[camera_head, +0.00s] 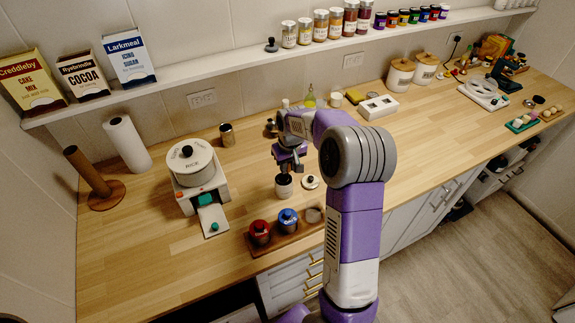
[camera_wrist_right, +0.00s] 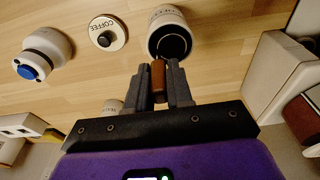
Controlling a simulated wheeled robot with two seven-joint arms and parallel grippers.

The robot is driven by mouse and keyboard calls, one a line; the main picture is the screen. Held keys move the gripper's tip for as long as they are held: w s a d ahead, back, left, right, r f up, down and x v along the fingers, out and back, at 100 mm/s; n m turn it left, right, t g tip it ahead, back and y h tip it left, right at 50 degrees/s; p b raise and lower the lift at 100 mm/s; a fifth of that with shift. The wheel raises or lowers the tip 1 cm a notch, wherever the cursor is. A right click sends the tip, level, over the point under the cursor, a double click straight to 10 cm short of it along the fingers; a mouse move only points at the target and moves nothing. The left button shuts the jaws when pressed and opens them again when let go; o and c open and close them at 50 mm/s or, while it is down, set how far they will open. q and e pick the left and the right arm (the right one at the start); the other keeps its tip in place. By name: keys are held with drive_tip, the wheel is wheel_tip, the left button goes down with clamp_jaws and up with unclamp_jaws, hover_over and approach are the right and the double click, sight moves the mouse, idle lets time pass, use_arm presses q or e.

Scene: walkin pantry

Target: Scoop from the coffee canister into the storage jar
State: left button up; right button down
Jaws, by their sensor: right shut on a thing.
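My right gripper (camera_head: 288,165) is above the coffee canister (camera_head: 284,190), a white pot whose mouth shows dark. In the wrist view the gripper (camera_wrist_right: 160,88) is shut on the brown handle of the scoop (camera_wrist_right: 158,76). The handle points towards the canister's dark mouth (camera_wrist_right: 168,42); the bowl of the scoop is hidden, so I cannot tell if it is inside. The canister's lid (camera_head: 310,182) lies beside it, and the wrist view shows COFFEE on this lid (camera_wrist_right: 107,33). A clear open jar (camera_head: 313,215), possibly the storage jar, stands near the counter's front. My left gripper is out of view.
A red-lidded pot (camera_head: 260,232) and a blue-lidded pot (camera_head: 288,219) stand on a wooden tray (camera_head: 268,248) near the front edge. A white rice dispenser (camera_head: 196,170) stands to the left. A metal cup (camera_head: 227,135) is behind. The shelf (camera_head: 230,66) runs along the wall.

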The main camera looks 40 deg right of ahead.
drive_tip(key=shift+r+p, duration=2.1)
drive_tip(key=shift+r, duration=0.7)
